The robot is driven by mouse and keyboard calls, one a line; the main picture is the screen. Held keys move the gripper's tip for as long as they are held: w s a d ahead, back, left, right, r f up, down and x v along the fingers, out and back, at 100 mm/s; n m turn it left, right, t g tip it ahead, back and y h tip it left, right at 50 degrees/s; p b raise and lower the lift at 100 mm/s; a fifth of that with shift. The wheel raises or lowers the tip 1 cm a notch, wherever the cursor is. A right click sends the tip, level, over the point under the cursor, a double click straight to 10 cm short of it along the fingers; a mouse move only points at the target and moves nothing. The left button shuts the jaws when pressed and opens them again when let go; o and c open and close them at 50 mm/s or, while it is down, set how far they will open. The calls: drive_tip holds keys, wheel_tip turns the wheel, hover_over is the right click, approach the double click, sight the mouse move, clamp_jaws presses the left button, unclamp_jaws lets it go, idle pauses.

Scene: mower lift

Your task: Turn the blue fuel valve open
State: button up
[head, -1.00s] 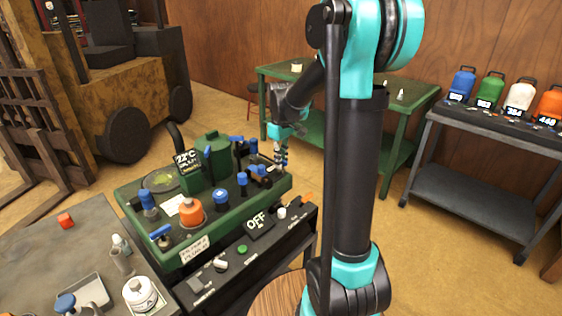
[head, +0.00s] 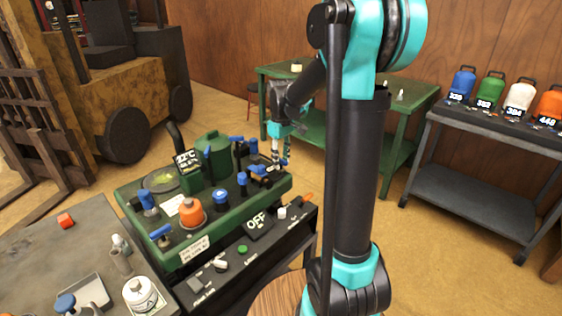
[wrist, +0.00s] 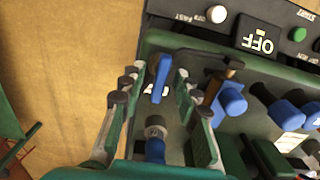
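A blue lever handle (wrist: 161,72), which looks like the fuel valve, lies between the two fingers of my gripper (wrist: 153,86) in the wrist view. The fingers are apart on either side of it, and I cannot tell whether either touches it. A small white label beside the lever is partly covered. A grey cap with a blue part (wrist: 155,148) sits between the fingers nearer the palm. In the head view my gripper (head: 279,163) is low over the right end of the green mower deck (head: 195,248), by the blue handles (head: 258,170), which it partly hides.
A blue knob (wrist: 231,101) and a brown lever (wrist: 222,82) stand close right of the fingers in the wrist view. An orange cap (head: 191,213) and a green tank (head: 215,155) are on the deck. A panel reading OFF (head: 257,219) is in front. Floor is free to the right.

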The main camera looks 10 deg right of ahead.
sight(281, 159)
wheel_tip(281, 159, up, 11)
idle(0.4)
drive_tip(key=shift+r, duration=0.1)
drive_tip(key=s+d+f+m+t, duration=0.1)
drive_tip(key=s+f+m+t, duration=0.1)
drive_tip(key=s+f, duration=0.7)
drive_tip(key=s+d+f+m+t, duration=0.2)
drive_tip(key=s+f+m, duration=0.3)
drive_tip(key=s+f, duration=0.5)
drive_tip(key=s, duration=0.3)
drive_tip(key=shift+s+d+f, duration=0.2)
drive_tip(key=shift+s+f, duration=0.05)
drive_tip(key=shift+f, duration=0.05)
